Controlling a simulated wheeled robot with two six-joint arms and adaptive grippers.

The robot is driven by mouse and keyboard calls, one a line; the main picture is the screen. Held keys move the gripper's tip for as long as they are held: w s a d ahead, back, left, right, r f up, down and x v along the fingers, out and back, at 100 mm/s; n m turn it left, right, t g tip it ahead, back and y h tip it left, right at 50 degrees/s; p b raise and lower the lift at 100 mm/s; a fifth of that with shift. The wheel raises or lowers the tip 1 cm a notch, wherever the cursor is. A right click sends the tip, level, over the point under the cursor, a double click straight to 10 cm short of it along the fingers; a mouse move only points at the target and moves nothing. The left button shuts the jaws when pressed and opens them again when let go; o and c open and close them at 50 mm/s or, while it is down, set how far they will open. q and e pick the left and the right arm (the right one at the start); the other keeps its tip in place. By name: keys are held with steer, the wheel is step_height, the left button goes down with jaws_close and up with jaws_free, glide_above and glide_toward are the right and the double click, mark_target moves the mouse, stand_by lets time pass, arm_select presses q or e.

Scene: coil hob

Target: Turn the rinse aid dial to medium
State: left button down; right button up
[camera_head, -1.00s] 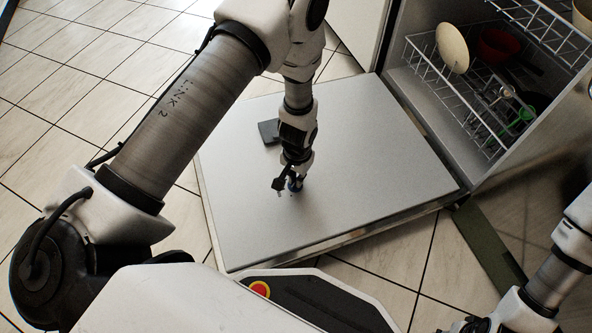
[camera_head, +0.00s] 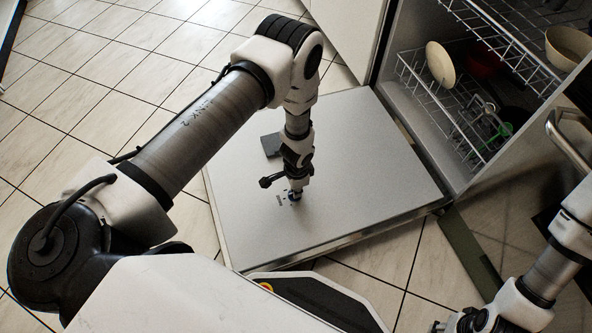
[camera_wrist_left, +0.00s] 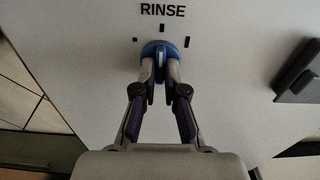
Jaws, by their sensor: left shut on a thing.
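The rinse aid dial (camera_wrist_left: 150,47) is a small round blue knob with a pale raised grip, on the flat grey inner face of the open dishwasher door (camera_head: 365,150). In the left wrist view it sits under the word RINSE, with three dark marks around its upper side. My left gripper (camera_wrist_left: 160,68) is shut on the dial; its two fingertips press the grip from both sides and hide part of it. In the head view this gripper (camera_head: 295,190) points down at the door and partly hides the dial. My right gripper (camera_head: 452,324) is low at the right, partly cut off.
A dark rectangular block (camera_head: 271,145) stands on the door behind my left wrist. It also shows at the right in the left wrist view (camera_wrist_left: 300,75). Wire racks (camera_head: 470,115) with dishes are in the dishwasher at the right. Tiled floor surrounds the door.

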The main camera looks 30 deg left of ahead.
stand_by(0.4)
arm_select(q)
steer(key=c, duration=1.2)
jaws_free()
steer(key=shift+c, duration=0.2)
step_height(320, 180, up, 12)
